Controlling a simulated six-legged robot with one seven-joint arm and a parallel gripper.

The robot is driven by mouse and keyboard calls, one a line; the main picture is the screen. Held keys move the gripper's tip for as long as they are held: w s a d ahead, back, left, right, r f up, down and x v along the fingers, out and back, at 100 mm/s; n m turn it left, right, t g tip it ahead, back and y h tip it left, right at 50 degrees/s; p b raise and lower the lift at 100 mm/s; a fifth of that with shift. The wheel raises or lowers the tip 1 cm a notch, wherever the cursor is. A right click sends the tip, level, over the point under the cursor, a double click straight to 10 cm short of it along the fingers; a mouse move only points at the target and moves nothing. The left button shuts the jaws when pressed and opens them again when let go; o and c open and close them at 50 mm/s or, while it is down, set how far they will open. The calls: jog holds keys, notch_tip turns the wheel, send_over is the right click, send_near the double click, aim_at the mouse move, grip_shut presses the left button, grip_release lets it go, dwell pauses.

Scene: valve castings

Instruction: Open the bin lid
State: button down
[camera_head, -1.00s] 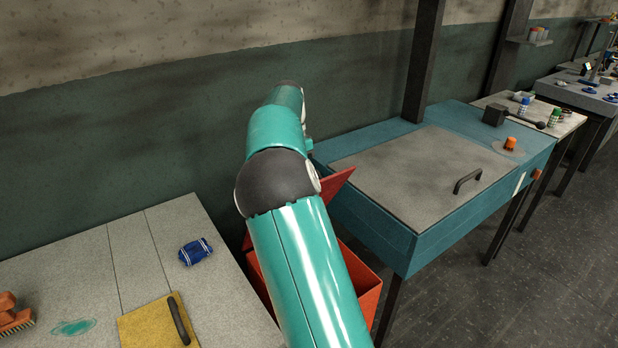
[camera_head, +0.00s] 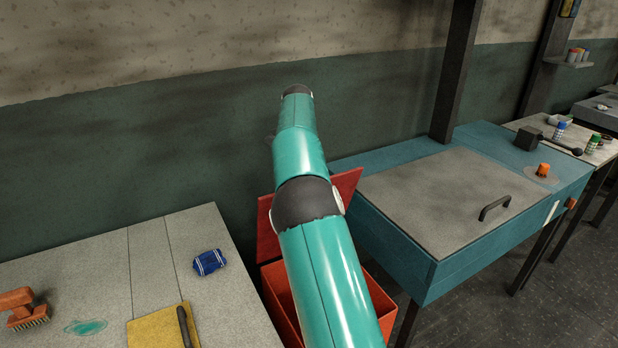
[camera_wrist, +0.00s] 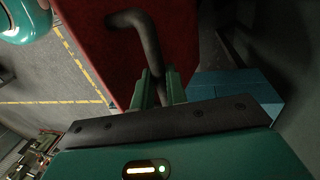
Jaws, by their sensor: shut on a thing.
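The red bin (camera_head: 281,302) stands between two work tables in the head view, partly hidden behind my arm. Its red lid (camera_head: 347,188) stands raised at the back of the bin, tilted up toward the wall, and the bin's mouth shows open below it. In the wrist view the lid (camera_wrist: 95,40) fills the upper middle and carries a dark curved handle (camera_wrist: 148,35). My gripper (camera_wrist: 160,82) has its green fingers closed around the handle's near end. The head view does not show the gripper, which is behind my arm.
On the left a grey table (camera_head: 100,255) holds a blue packet (camera_head: 208,262), a yellow board (camera_head: 157,329) and an orange brush (camera_head: 22,308). On the right, close to the bin, stands a blue bench (camera_head: 440,270) with a handled grey panel. The wall is close behind.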

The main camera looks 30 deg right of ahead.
jog(key=shift+w+a+f, duration=0.1)
jog(key=shift+w+a, duration=0.15)
jog(key=shift+a, duration=0.15)
jog(key=c, duration=1.4)
grip_release()
jog(key=shift+a, duration=0.1)
jog(key=shift+s+d, duration=0.1)
jog(key=shift+d, duration=0.2)
jog(key=shift+d+r, duration=0.1)
jog(key=shift+r, duration=0.35)
notch_tip(320, 180, up, 3)
jog(key=shift+s+f, duration=0.1)
jog(key=shift+s, duration=0.05)
jog(key=s+a+r, duration=0.4)
jog(key=s+r, duration=0.5)
jog(key=s, duration=0.4)
jog(key=shift+r, duration=0.25)
